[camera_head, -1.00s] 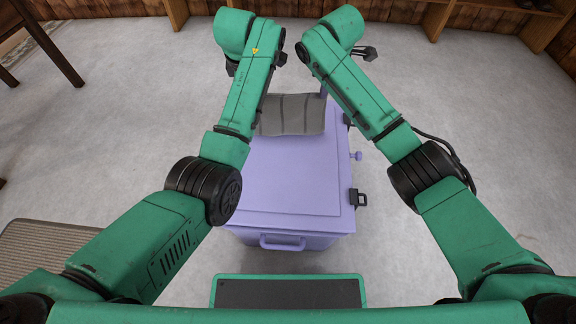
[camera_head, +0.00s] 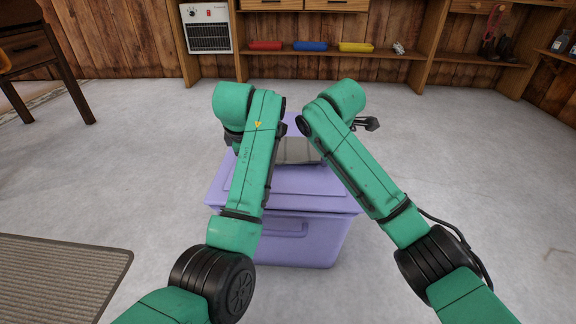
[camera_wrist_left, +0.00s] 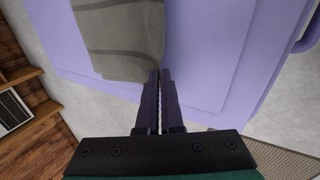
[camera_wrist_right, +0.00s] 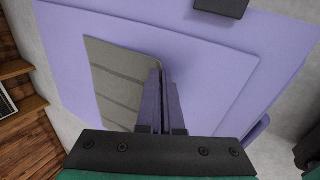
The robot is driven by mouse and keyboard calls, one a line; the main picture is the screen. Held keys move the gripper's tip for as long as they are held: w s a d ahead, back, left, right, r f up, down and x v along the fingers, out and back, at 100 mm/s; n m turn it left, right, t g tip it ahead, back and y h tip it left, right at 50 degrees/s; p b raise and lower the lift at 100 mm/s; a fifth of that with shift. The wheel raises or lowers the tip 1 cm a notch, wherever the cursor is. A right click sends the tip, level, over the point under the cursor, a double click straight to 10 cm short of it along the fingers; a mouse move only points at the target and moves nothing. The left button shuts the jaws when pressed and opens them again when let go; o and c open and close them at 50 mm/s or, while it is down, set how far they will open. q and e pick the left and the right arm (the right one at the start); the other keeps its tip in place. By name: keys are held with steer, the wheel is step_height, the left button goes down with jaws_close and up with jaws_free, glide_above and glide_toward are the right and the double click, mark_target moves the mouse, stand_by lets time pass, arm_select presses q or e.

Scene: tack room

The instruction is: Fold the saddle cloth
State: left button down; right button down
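The saddle cloth (camera_head: 297,151) is grey with darker stripes and lies on the lid of a lilac chest (camera_head: 290,205), between my two forearms. In the left wrist view, my left gripper (camera_wrist_left: 160,73) has its fingers close together at a corner of the cloth (camera_wrist_left: 122,38). In the right wrist view, my right gripper (camera_wrist_right: 161,72) also has its fingers close together, at the near corner of the cloth (camera_wrist_right: 118,80). Both look shut on the cloth's edge, with only a thin gap between fingers.
A ribbed mat (camera_head: 60,275) lies on the floor at left. A wooden shelf at the back holds red (camera_head: 265,45), blue (camera_head: 310,46) and yellow (camera_head: 356,47) items. A heater (camera_head: 206,27) stands beside it. The chest lid around the cloth is bare.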

arm_select(q)
steer(key=c, duration=0.7)
jaws_free()
arm_select(e)
steer(key=c, duration=0.7)
jaws_free()
arm_select(q)
steer(key=shift+r, duration=0.1)
arm_select(e)
steer(key=shift+r, duration=0.1)
arm_select(q)
steer(key=v, duration=0.3)
steer(key=w+v, duration=0.1)
steer(key=v, duration=0.1)
steer(key=r+v, duration=0.1)
steer(key=v, duration=0.2)
steer(key=shift+w+r, duration=0.25)
arm_select(e)
steer(key=v, duration=0.3)
steer(key=w+v, duration=0.1)
steer(key=v, duration=0.2)
steer(key=w+r+v, duration=0.1)
steer(key=v, duration=0.1)
steer(key=shift+s+r, duration=0.25)
steer(key=shift+r, duration=0.05)
